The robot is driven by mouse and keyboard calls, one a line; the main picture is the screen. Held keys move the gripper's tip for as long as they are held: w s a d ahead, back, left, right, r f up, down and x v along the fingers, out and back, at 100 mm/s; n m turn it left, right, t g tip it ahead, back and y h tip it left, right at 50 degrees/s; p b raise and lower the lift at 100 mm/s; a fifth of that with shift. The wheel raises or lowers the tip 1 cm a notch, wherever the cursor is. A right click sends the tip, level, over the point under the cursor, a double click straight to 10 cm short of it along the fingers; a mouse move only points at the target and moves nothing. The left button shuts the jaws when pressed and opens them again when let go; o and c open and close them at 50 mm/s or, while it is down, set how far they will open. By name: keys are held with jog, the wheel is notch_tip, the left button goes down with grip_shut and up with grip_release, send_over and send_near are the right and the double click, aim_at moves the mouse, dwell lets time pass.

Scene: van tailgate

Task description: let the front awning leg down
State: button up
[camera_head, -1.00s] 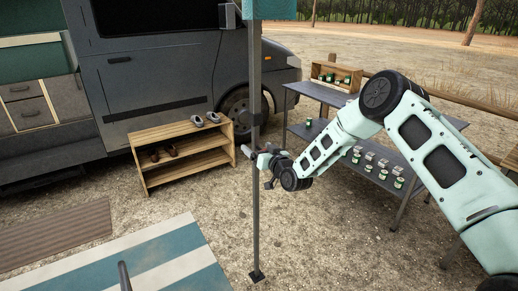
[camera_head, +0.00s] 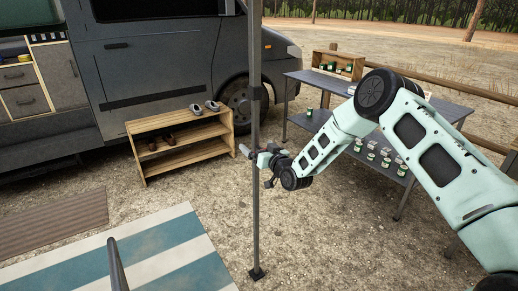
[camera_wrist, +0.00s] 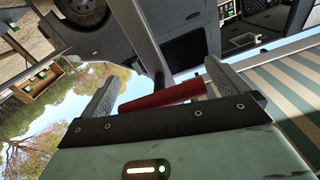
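The awning leg (camera_head: 255,205) is a grey upright pole in the middle of the head view. Its dark foot (camera_head: 257,273) appears to rest on the gravel. My gripper (camera_head: 256,153) is at the pole at about mid-height in the head view. In the wrist view, my gripper (camera_wrist: 165,88) has its two fingers wide apart. A red lever (camera_wrist: 165,97) lies crosswise between them, and the pole (camera_wrist: 143,40) runs behind it. Whether the fingers touch the lever is unclear.
A wooden shoe rack (camera_head: 180,145) stands left of the pole, in front of the grey van (camera_head: 165,60). A grey table (camera_head: 330,92) with jars is behind my arm. A striped mat (camera_head: 130,262) lies front left. Gravel around the foot is clear.

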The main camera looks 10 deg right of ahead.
jog(key=b+v, duration=0.1)
jog(key=v, duration=1.6)
jog(key=shift+s+b, duration=0.2)
jog(key=shift+b, duration=0.1)
jog(key=shift+r, duration=0.1)
jog(key=s+a+r+n+g+p, duration=0.2)
jog(key=s+a+r+g, duration=0.25)
jog(key=a, duration=0.25)
jog(key=s+a+r+n+g+p, duration=0.2)
jog(key=s+a+r+n+g, duration=0.15)
jog(key=s+a+g, duration=0.2)
jog(key=s+r+g+h+p, duration=0.1)
jog(key=s+r, duration=0.4)
jog(key=s, duration=0.9)
jog(key=s+d+r+g+h+p, duration=0.1)
jog(key=s+r+g+h, duration=0.3)
jog(key=s, duration=1)
jog(key=shift+r+n+g+p, duration=0.35)
jog(key=shift+r+g, duration=0.15)
jog(key=shift+g, duration=0.6)
jog(key=shift+w, duration=0.1)
